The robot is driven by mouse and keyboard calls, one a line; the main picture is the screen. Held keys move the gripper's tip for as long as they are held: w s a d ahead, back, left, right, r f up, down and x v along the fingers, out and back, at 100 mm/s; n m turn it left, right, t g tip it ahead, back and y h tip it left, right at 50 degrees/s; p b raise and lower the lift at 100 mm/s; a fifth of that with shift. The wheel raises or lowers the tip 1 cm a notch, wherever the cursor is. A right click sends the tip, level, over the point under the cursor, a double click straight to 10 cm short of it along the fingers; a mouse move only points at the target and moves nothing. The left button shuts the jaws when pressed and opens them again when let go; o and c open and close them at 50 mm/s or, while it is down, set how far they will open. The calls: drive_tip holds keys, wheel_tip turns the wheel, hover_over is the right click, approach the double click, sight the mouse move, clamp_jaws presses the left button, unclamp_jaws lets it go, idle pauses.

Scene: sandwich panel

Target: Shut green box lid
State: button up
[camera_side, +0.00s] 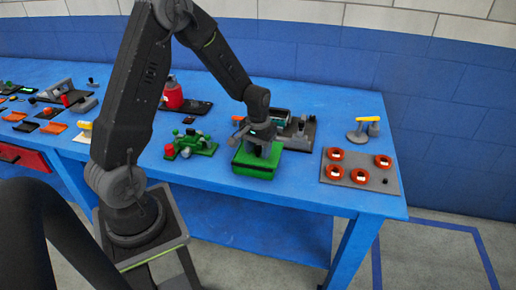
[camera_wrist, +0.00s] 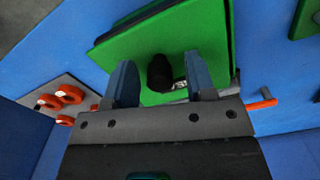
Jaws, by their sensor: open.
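The green box (camera_side: 254,172) stands on the blue table in the side view, below my gripper (camera_side: 262,150). In the wrist view its flat green lid (camera_wrist: 205,35) fills the upper middle, with a darker side edge along its left. I cannot tell whether the lid is fully shut. A black knob (camera_wrist: 160,73) stands out at the lid's near part. My gripper also shows in the wrist view (camera_wrist: 160,80), open, with its fingers on either side of the knob.
A grey board (camera_side: 362,177) with several orange rings lies right of the box. A red and green toy-like assembly (camera_side: 191,145) lies to its left. A grey device (camera_side: 299,130) stands behind the box, and a yellow-handled piece (camera_side: 367,128) stands back right. Bare table separates these.

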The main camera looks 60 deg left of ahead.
sight(254, 155)
drive_tip(key=shift+c, duration=0.3)
clamp_jaws()
drive_tip(key=shift+s+a, duration=0.5)
drive_tip(key=shift+a, duration=0.05)
drive_tip(key=shift+o, duration=0.3)
unclamp_jaws()
drive_tip(key=shift+r, duration=0.1)
wheel_tip(254, 155, up, 14)
drive_tip(key=shift+d, duration=0.1)
